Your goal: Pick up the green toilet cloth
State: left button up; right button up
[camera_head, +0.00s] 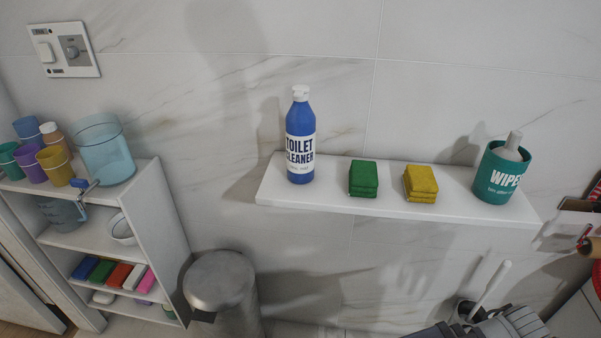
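The green toilet cloth (363,178) is a folded, block-like stack on the white wall shelf (330,203). It sits between a blue toilet cleaner bottle (300,140) on its left and a folded yellow cloth (420,184) on its right, apart from both. Nothing touches or covers it. A dark grey, ribbed part at the bottom right edge, below the shelf, looks like my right gripper (475,328). It is cut off by the frame, so its fingers cannot be made out. It is well away from the cloth. My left gripper is not in view.
A teal wipes tub (495,175) stands at the shelf's right end. A grey metal bin (222,290) stands below left. A white rack (160,210) at left holds cups and coloured blocks. A white-handled brush (490,288) stands lower right. Space above the green cloth is clear.

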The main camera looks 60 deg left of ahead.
aim_at(363, 182)
jog(key=i+j+u, duration=0.15)
jog(key=u, duration=1.45)
jog(key=z, duration=3.2)
jog(key=u, duration=3.2)
